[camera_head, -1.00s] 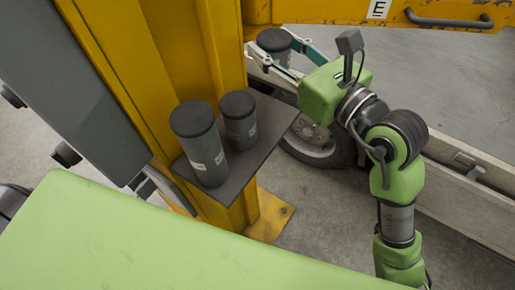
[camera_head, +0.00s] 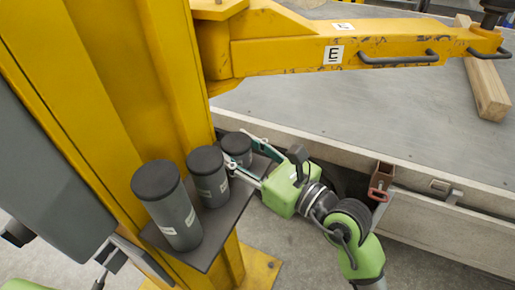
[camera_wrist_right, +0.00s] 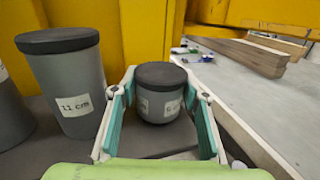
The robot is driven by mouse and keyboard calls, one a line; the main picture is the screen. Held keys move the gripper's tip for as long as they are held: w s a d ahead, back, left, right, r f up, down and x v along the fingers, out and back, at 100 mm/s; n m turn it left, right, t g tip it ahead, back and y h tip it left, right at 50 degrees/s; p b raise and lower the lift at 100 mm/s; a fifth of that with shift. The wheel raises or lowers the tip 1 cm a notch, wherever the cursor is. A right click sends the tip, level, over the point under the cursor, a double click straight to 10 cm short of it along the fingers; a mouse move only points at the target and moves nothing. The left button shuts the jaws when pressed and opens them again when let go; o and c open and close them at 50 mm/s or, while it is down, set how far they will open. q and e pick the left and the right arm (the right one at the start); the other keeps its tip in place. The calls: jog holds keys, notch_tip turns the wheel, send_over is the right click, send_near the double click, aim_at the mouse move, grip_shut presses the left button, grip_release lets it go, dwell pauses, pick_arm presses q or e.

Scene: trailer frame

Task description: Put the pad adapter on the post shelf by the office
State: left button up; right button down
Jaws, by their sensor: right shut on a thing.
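The pad adapter is a short dark grey cylinder with a black top (camera_head: 237,145). My right gripper (camera_head: 243,158) is shut on it at the far end of the post shelf (camera_head: 226,222). In the right wrist view the adapter (camera_wrist_right: 160,92) stands upright between the two teal-lined fingers, its labels partly covered. It is over the shelf plate; I cannot tell whether its base touches. Two taller adapters stand on the shelf: the tallest (camera_head: 168,205) at the near end and a middle one (camera_head: 207,177), labelled 11 cm in the wrist view (camera_wrist_right: 68,85).
The yellow post (camera_head: 150,90) rises right behind the shelf. A yellow lift arm marked E (camera_head: 300,55) stretches over the grey trailer deck (camera_head: 370,110). A wooden beam (camera_head: 487,90) lies on the deck. A grey box (camera_head: 45,170) is at the left.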

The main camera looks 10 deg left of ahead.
aim_at(245, 156)
jog(key=shift+r, duration=0.1)
jog(key=shift+f, duration=0.3)
jog(key=c, duration=1.5)
grip_release()
jog(key=shift+f, duration=0.15)
jog(key=shift+o, duration=0.2)
jog(key=shift+r, duration=0.45)
jog(key=shift+g+y, duration=0.3)
jog(key=v, duration=0.3)
jog(key=b+v, duration=0.1)
jog(key=v, duration=0.2)
jog(key=shift+s, duration=0.45)
jog(key=shift+s+d+r, duration=0.15)
jog(key=shift+s+d, duration=0.2)
jog(key=shift+d, duration=0.1)
